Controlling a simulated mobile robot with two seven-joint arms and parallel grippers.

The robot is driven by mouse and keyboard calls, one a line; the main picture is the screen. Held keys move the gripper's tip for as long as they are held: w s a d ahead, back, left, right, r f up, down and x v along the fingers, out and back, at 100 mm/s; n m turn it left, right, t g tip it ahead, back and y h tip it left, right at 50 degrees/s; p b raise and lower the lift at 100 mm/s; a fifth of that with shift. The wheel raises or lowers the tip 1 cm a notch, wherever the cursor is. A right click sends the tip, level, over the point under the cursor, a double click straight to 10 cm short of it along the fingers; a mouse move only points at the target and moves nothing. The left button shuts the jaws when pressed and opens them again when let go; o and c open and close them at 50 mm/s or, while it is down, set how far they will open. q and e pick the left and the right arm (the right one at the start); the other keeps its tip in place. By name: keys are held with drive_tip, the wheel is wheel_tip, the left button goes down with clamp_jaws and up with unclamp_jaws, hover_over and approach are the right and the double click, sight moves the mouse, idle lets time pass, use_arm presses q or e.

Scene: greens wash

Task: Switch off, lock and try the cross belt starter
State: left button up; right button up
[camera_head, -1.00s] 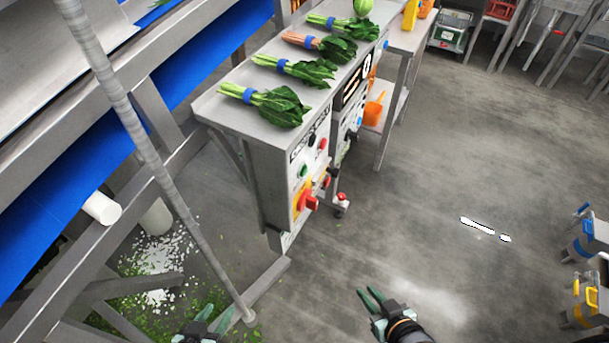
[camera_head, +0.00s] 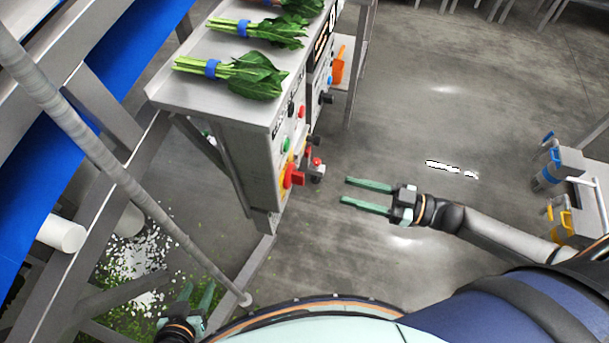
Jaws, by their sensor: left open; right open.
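The starter box (camera_head: 276,165) is a grey panel on the side of the bench, seen at a steep angle. A red rotary handle (camera_head: 293,177) on a yellow plate sits low on it, with a green button (camera_head: 286,145) and a red button (camera_head: 301,111) above. A small red-topped item (camera_head: 317,164) hangs or sits beside the panel; I cannot tell if it is the lock. My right gripper (camera_head: 366,194) is open and empty, to the right of the handle and pointing left at it, clear of the panel. My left gripper (camera_head: 196,297) is open and empty at the bottom left.
Bunches of greens (camera_head: 235,74) lie on the bench top. A grey pole (camera_head: 120,180) and the blue conveyor (camera_head: 30,230) frame stand at left. Scraps litter the floor under them. Blue and yellow handled equipment (camera_head: 566,200) stands at right. The floor between is open.

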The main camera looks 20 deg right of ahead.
sight(304, 179)
drive_tip(key=x, duration=1.1)
drive_tip(key=shift+d+p, duration=0.1)
drive_tip(key=shift+p, duration=0.25)
drive_tip(key=shift+c, duration=0.3)
clamp_jaws()
